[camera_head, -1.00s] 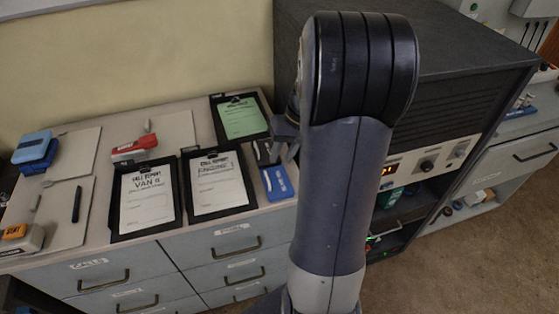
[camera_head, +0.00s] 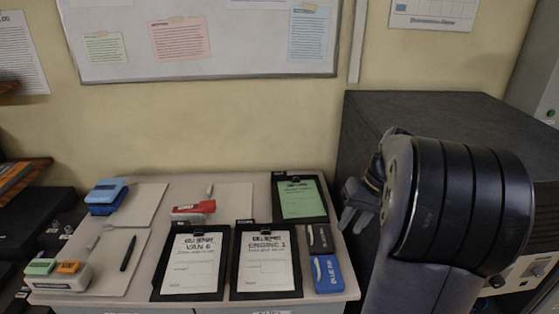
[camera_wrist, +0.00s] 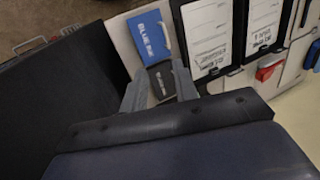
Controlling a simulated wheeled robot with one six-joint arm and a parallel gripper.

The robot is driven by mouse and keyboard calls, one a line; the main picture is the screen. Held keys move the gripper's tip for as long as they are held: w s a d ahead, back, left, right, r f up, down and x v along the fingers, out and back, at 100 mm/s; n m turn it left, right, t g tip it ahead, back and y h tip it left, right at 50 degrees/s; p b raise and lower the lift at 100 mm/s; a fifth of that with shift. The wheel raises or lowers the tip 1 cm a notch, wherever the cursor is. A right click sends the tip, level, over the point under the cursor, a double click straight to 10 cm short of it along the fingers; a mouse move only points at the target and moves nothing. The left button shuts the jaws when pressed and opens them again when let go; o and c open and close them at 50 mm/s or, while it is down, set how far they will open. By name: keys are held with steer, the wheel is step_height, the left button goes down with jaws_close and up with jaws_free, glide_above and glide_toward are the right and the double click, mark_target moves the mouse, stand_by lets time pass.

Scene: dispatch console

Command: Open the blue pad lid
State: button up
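A blue pad (camera_head: 105,197) lies at the back left of the counter in the head view. It has a lighter blue top over a darker base, and its lid looks down. A flat blue case (camera_head: 327,274) lies at the counter's front right; in the wrist view the blue case (camera_wrist: 150,36) is lettered "BLUE". I cannot tell for sure which of these is the task's blue pad. My gripper (camera_head: 350,207) is above the counter's right end, well away from the blue pad at the left. In the wrist view my gripper (camera_wrist: 156,82) has its fingers apart with nothing held.
A dark case (camera_head: 319,239) lies behind the blue case. Clipboards (camera_head: 265,265) fill the counter's middle, and a green-sheet clipboard (camera_head: 300,198) lies behind. A large dark cabinet (camera_head: 440,115) stands close on the right.

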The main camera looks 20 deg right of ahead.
steer(key=p+x, duration=0.1)
steer(key=x, duration=1)
steer(key=shift+w+a+h, duration=0.1)
steer(key=shift+a+h, duration=0.15)
steer(key=shift+h, duration=0.05)
steer(key=shift+d, duration=0.1)
